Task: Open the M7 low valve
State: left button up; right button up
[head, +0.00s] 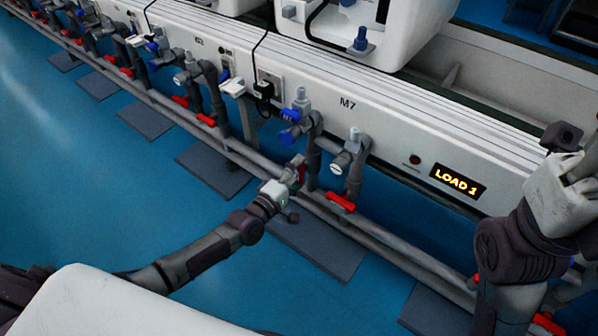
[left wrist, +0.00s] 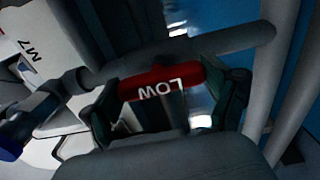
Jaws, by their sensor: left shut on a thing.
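The M7 low valve has a red handle marked LOW (left wrist: 160,84), which shows upside down in the left wrist view. My left gripper (left wrist: 168,102) has one finger at each end of the handle and is shut on it. In the head view my left gripper (head: 290,174) is at the pipe below the M7 panel (head: 385,125), with a bit of the red handle (head: 303,174) showing beside it. The handle looks crosswise between the fingers.
Another red valve handle (head: 341,202) sits just right of my left gripper. Blue knobs (head: 291,125) and grey pipes stand close above. A long grey pipe (head: 400,246) runs along the bench. A display (head: 458,181) reads LOAD 1.

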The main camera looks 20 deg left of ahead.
pick_arm(q)
jog(key=o, duration=0.9)
jog(key=v, duration=1.2)
